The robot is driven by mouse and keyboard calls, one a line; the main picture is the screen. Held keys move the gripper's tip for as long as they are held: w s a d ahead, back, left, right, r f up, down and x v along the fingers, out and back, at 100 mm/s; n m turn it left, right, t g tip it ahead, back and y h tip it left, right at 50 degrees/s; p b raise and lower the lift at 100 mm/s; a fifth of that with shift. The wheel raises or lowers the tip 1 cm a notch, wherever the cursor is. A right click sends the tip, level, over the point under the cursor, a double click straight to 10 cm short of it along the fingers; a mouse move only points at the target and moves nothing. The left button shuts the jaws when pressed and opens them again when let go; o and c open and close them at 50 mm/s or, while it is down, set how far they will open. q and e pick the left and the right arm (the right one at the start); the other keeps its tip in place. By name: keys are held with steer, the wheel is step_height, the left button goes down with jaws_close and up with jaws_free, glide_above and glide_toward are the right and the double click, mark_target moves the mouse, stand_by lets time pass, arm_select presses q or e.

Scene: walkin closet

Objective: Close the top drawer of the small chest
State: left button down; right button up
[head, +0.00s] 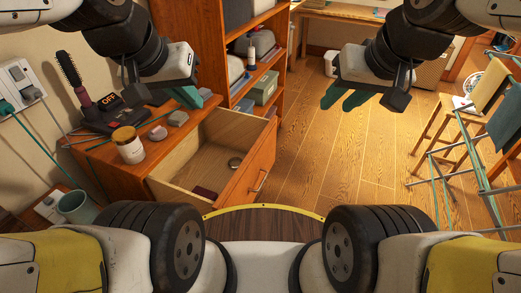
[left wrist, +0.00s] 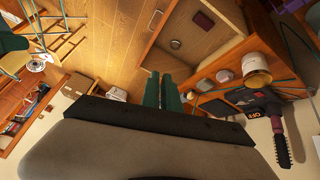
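The small chest (head: 161,165) is wooden and stands at the left in the head view. Its top drawer (head: 258,156) is pulled out, with its handle (head: 259,181) on the front facing right. Inside lie a small round object (head: 235,162) and a dark red object (head: 205,192). The drawer (left wrist: 224,47) also shows at the top of the left wrist view. My left gripper (head: 194,96) hovers above the drawer's far end, empty, its green fingers a little apart. My right gripper (head: 346,98) is open and empty over the floor, right of the drawer and apart from it.
A tall shelf unit (head: 208,40) stands just behind. A drying rack (head: 470,165) and wooden chair (head: 455,118) are at right. The floor (head: 335,160) between is clear.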

arm_select(q)
steer(key=w+d+f+m+g, duration=0.2)
steer(key=w+d+f+m, duration=0.15)
steer(key=w+m, duration=0.4)
steer(key=w+d+f+m+g+y, duration=0.35)
steer(key=w+d+f+m, duration=0.55)
steer(key=w+d+f, duration=0.45)
steer(key=d+f+m+y, duration=0.3)
steer(key=d+f+m, duration=0.3)
steer(key=f, duration=0.7)
steer(key=w+a+f, duration=0.2)
steer(key=a+f, duration=0.4)
steer(key=f, duration=0.3)
steer(key=shift+w+a+f+n+t, duration=0.15)
steer(key=shift+w+a+n+t, duration=0.1)
steer(key=shift+w+n+t, duration=0.15)
